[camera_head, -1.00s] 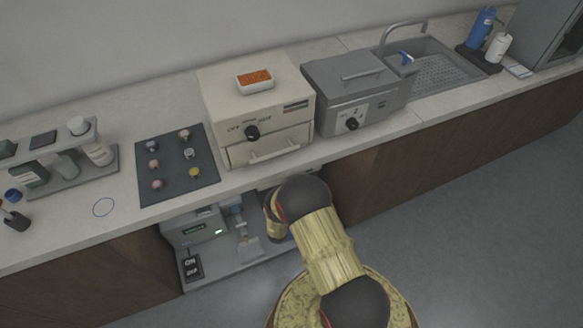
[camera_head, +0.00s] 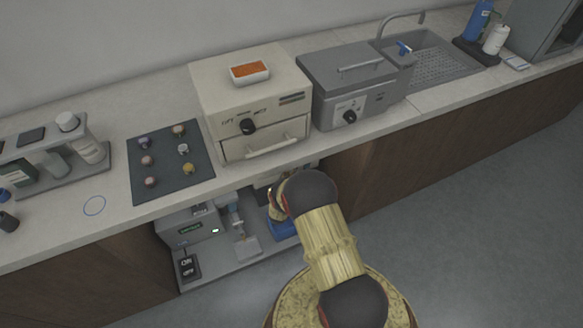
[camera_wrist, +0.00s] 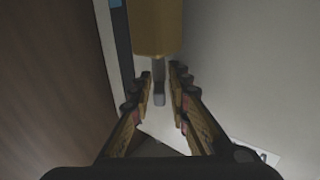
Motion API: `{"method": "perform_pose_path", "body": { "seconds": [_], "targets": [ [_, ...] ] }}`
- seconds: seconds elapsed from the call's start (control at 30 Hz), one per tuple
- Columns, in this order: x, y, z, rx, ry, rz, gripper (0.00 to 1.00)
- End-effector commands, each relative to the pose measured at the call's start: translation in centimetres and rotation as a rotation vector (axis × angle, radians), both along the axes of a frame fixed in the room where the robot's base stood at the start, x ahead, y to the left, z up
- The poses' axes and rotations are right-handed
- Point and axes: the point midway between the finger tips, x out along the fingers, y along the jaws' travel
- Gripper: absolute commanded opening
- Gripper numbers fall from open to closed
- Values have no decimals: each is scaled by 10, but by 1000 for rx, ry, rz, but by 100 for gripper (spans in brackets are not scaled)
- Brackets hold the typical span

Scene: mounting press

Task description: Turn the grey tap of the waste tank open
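The grey tap (camera_wrist: 159,88) hangs under the waste tank, a yellow-brown body (camera_wrist: 157,27) at the top of the wrist view. My gripper (camera_wrist: 160,72) is open, with one finger on either side of the tap. A narrow gap shows beside the tap, and I cannot tell whether either finger touches it. In the head view my arm reaches into the open bay under the counter, and it hides the tap and the fingertips.
A blue tray-like thing (camera_head: 284,230) is in the bay beside my arm. A grey device with a small display (camera_head: 190,229) and a black switch (camera_head: 189,268) are to its left. In the wrist view a brown wooden panel (camera_wrist: 45,80) is close on the left.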

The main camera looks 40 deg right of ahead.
Motion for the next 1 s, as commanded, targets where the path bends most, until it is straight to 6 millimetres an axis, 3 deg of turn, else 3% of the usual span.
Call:
{"method": "perform_pose_path", "body": {
  "seconds": [0.37,1.0],
  "targets": [
    [0,0,0,0,0,0,0],
    [-2,-1,-1,1,2,65,0]
  ]
}}
